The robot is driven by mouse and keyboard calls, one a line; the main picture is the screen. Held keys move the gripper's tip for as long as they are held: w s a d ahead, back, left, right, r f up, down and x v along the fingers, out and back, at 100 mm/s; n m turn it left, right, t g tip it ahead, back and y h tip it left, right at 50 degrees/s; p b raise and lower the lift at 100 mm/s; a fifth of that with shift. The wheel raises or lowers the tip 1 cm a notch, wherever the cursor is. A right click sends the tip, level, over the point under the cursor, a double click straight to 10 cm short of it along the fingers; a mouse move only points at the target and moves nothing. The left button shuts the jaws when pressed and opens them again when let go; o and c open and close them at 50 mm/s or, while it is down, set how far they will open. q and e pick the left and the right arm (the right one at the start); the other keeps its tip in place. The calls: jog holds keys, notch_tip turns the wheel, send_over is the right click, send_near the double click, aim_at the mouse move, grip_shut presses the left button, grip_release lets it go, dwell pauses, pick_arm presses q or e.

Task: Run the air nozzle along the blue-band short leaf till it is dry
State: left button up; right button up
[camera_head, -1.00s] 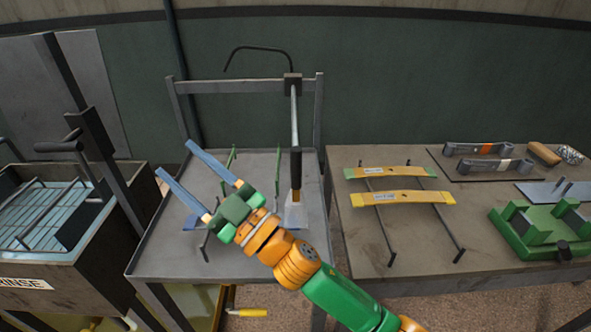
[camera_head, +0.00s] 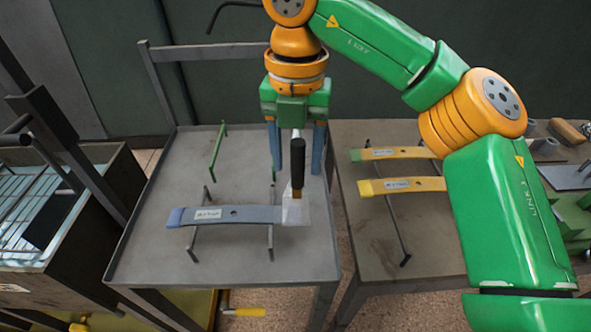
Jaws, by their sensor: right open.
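The blue-band short leaf (camera_head: 258,215) is grey with a blue left end and a white label. It lies across two rods of a rack on the grey tray table. The air nozzle (camera_head: 298,158) has a black grip and a brass tip, and hangs upright over the leaf's right end. A pale patch below its tip covers that end; I cannot tell whether the tip touches. My right gripper (camera_head: 297,168) points down with its blue fingers open, one on each side of the nozzle grip in the picture. Contact is not visible. My left gripper is not in view.
A green-ended rack (camera_head: 218,152) stands empty behind the leaf. A rinse tank (camera_head: 85,250) stands at left. The tray front (camera_head: 215,270) is clear.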

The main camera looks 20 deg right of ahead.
aim_at(298, 176)
jog(key=shift+s+f, duration=0.25)
jog(key=shift+f, duration=0.4)
jog(key=shift+s+f, duration=0.25)
jog(key=shift+f, duration=0.6)
jog(key=shift+w+f, duration=0.15)
jog(key=shift+w, duration=0.05)
grip_shut()
